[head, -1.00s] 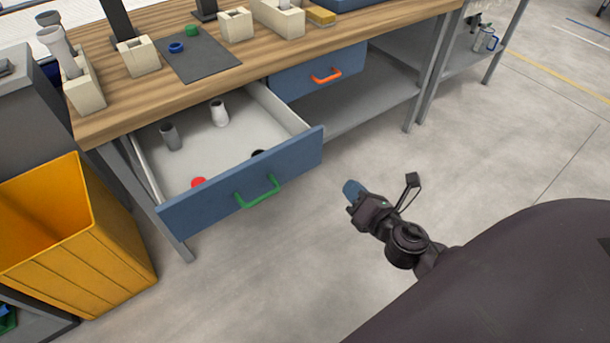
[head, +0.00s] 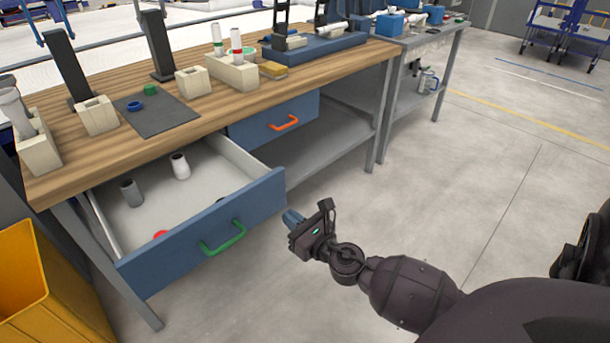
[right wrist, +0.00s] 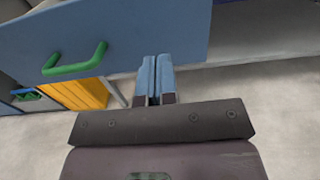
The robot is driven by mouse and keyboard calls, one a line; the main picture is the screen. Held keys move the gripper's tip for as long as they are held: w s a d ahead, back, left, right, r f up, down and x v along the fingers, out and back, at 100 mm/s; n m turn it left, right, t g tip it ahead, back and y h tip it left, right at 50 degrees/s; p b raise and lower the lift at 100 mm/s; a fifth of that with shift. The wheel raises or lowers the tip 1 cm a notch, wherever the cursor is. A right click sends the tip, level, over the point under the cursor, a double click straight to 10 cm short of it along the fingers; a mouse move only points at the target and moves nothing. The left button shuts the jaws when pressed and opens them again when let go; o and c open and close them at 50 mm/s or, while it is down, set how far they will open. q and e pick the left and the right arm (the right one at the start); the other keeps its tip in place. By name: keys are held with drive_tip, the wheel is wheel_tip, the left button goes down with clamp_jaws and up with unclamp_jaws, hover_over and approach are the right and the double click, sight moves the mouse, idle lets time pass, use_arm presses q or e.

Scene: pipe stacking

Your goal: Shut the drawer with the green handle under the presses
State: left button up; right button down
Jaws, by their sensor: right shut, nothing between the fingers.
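The blue drawer (head: 160,254) with the green handle (head: 223,240) stands pulled out under the left part of the wooden bench. A grey pipe piece (head: 131,193), a white pipe piece (head: 180,166) and a red item (head: 161,234) are inside it. My right gripper (head: 291,217) is shut and empty, just right of the drawer front's right end in the head view. In the right wrist view, the shut blue fingers (right wrist: 156,78) point toward the drawer front (right wrist: 150,30), right of the green handle (right wrist: 75,62). Contact cannot be told. My left gripper is out of view.
A second blue drawer with an orange handle (head: 284,123) is closed to the right. A yellow bin (head: 35,285) stands at the lower left. Blocks, a dark mat (head: 165,114) and presses stand on the bench top.

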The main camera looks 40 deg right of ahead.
sight(265, 198)
drive_tip(key=w, duration=0.6)
drive_tip(key=shift+a+f, duration=0.1)
drive_tip(key=shift+a, duration=0.05)
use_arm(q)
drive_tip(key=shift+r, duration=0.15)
use_arm(e)
drive_tip(key=shift+w, duration=0.65)
drive_tip(key=shift+w, duration=0.1)
